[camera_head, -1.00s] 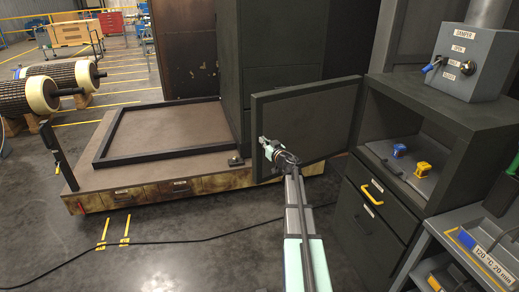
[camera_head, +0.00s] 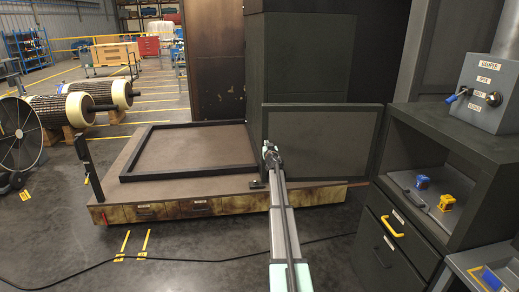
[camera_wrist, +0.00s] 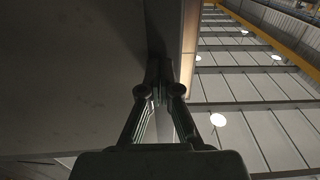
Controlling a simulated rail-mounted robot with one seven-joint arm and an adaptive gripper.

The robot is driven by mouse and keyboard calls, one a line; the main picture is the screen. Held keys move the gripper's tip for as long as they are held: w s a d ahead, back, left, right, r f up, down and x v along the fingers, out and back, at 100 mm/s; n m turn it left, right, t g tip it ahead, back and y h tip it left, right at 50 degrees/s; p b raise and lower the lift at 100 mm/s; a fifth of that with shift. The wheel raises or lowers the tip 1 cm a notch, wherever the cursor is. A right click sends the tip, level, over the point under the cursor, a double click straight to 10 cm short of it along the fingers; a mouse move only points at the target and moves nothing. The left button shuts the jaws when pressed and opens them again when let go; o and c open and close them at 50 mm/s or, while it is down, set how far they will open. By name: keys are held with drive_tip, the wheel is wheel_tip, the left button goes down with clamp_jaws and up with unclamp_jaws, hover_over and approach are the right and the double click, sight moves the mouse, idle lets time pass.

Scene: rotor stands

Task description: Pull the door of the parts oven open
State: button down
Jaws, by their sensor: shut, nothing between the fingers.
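The parts oven (camera_head: 437,140) stands at the right as a dark cabinet with an open front. Its door (camera_head: 325,143) is a flat dark panel swung far out to the left of the opening, so the inside shows. My gripper (camera_head: 268,150) is at the door's free left edge. In the wrist view my gripper (camera_wrist: 160,92) has its fingers together, close to the edge of a dark panel that fills the left side. I cannot tell whether they touch it. The door's handle is not visible.
A blue part (camera_head: 423,182) and a yellow part (camera_head: 446,202) sit inside the oven. A grey control box (camera_head: 488,92) is on top. A low platform (camera_head: 135,175) stands behind the door at the left. A cable (camera_head: 200,261) crosses the floor.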

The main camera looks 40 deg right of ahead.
drive_tip(key=shift+w+d, duration=0.25)
drive_tip(key=shift+w, duration=0.1)
idle(0.3)
